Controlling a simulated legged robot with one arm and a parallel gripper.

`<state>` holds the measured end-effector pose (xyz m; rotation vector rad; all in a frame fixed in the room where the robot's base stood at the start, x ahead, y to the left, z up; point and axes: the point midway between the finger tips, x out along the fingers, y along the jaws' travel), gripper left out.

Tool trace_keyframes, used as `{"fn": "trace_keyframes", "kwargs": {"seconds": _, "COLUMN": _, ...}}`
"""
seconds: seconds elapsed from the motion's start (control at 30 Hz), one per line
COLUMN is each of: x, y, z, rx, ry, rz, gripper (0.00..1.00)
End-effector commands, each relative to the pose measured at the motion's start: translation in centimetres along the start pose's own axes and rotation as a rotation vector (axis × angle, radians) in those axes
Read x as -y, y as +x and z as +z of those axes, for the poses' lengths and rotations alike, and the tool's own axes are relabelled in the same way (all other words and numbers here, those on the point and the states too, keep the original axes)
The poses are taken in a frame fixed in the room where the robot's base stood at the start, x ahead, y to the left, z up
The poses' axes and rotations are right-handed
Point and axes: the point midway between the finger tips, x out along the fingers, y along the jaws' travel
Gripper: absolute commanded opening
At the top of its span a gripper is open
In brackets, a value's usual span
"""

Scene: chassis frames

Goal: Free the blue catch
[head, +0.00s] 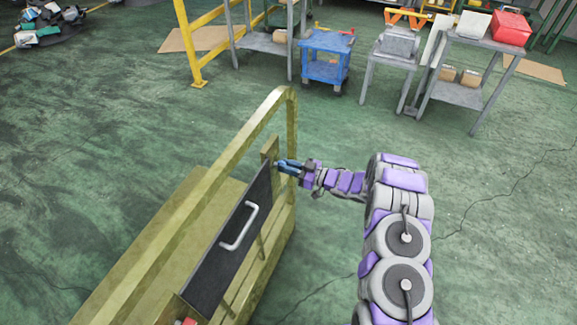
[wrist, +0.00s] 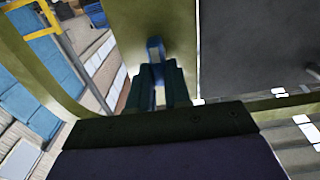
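The blue catch (head: 288,167) is at the upper far end of a black panel (head: 225,260) on the yellow-green frame. In the wrist view the blue catch (wrist: 155,47) stands against a yellow-green plate, its lower part between my fingers. My gripper (head: 292,168) reaches it from the right in the head view. In the wrist view my gripper (wrist: 160,78) has one dark finger on each side of the catch, close against it. The fingers hide part of the catch. The panel has a white handle (head: 240,228).
The yellow-green frame (head: 200,195) has a raised rail along the left of the panel. A small red part (head: 187,321) shows at the bottom edge. A blue cart (head: 326,58) and grey tables stand farther back. Green floor is clear around the frame.

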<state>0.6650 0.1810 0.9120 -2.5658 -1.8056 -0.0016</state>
Motion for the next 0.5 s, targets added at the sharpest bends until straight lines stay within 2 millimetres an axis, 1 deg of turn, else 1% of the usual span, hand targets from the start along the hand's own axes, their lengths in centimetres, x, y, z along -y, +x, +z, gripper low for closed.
{"fn": "trace_keyframes", "kwargs": {"seconds": 0.03, "x": -0.21, "y": -0.04, "z": -0.08, "rx": -0.001, "ry": -0.001, "rz": 0.005, "gripper": 0.05}}
{"fn": "trace_keyframes", "kwargs": {"seconds": 0.1, "x": -0.25, "y": 0.01, "z": -0.07, "rx": 0.0, "ry": -0.002, "rz": 0.006, "gripper": 0.0}}
{"fn": "trace_keyframes", "kwargs": {"seconds": 0.5, "x": -0.31, "y": 0.15, "z": -0.05, "rx": 0.0, "ry": -0.008, "rz": 0.006, "gripper": 0.0}}
